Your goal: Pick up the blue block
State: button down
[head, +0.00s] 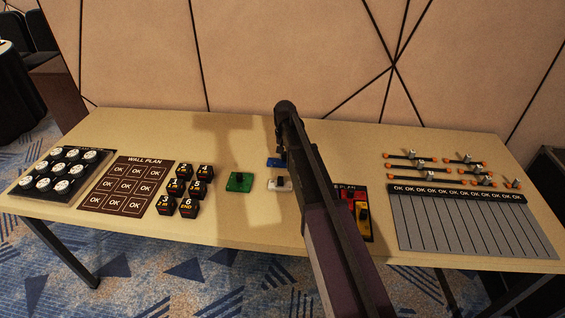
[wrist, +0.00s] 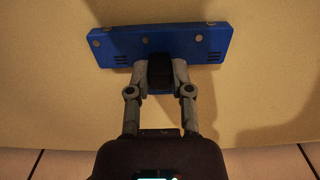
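The blue block (head: 273,162) is at the middle of the table, partly hidden by my arm in the head view. In the wrist view the blue block (wrist: 205,45) is a wide flat piece with a black knob (wrist: 160,70). My gripper (wrist: 159,74) has one finger on each side of this knob, and both seem to touch it. My gripper is shut on the block by its knob. A shadow lies on the table beside the block; I cannot tell whether the block is clear of the surface.
A green block (head: 239,182) and a white block (head: 279,184) lie close by. Black numbered cubes (head: 189,207), a wall plan board (head: 128,187) and a tray of round pieces (head: 62,172) are left. Right are red and yellow pieces (head: 348,196) and a grey slotted board (head: 470,222).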

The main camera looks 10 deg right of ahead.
aim_at(285, 154)
jog(key=shift+r, duration=0.15)
dwell(0.3)
notch_tip(285, 154, up, 10)
jog(key=p, duration=1)
